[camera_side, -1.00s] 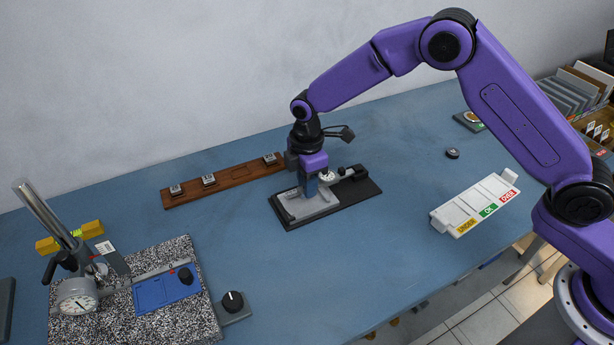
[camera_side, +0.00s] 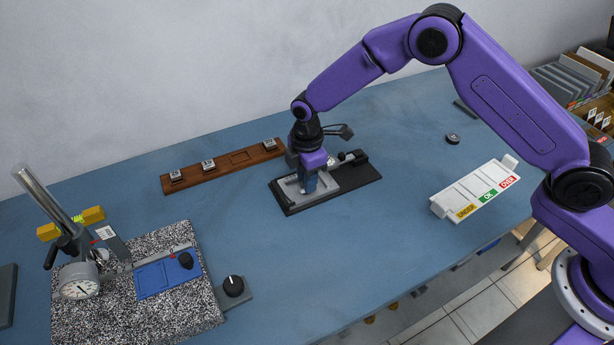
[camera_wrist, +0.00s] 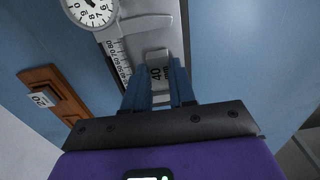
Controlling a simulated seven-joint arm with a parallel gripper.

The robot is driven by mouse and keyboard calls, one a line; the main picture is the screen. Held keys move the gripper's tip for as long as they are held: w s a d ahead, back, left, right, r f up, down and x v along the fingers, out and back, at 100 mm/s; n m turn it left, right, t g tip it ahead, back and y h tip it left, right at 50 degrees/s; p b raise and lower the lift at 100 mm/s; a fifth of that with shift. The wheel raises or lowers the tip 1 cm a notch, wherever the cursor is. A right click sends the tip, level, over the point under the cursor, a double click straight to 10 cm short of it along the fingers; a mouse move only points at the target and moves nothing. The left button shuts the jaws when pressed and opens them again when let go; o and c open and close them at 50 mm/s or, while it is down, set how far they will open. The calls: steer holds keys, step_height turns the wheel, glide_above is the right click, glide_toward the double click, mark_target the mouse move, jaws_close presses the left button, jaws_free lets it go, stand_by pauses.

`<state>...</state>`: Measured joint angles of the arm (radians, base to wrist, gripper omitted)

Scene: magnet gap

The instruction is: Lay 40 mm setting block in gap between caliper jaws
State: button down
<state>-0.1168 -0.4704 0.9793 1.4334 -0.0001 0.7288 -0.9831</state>
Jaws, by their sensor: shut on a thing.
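The caliper (camera_side: 348,187) lies on a black base on the blue table. In the wrist view its dial (camera_wrist: 88,10) and scale (camera_wrist: 120,62) show at upper left. My gripper (camera_side: 309,186) points down over the caliper's left part. In the wrist view my gripper (camera_wrist: 158,92) is shut on the 40 mm setting block (camera_wrist: 158,60), a grey block marked 40, between its blue fingers. The block appears low beside the scale. I cannot tell whether it touches the jaws or the base. In the side view the fingers hide the block.
A wooden rack (camera_side: 222,163) behind left holds several blocks and one empty slot; its 20 block (camera_wrist: 42,98) shows in the wrist view. A dial gauge stand (camera_side: 80,282) with a speckled plate is front left. A white labelled tray (camera_side: 470,188) is right. Table in front is clear.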

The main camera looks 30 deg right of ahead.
steer(key=shift+f, duration=0.2)
stand_by(0.7)
steer(key=c, duration=0.8)
jaws_free()
steer(key=shift+c, duration=0.2)
steer(key=c, duration=0.5)
steer(key=shift+c, duration=0.2)
steer(key=shift+r, duration=2.25)
steer(key=shift+o, duration=0.3)
steer(key=o, duration=0.5)
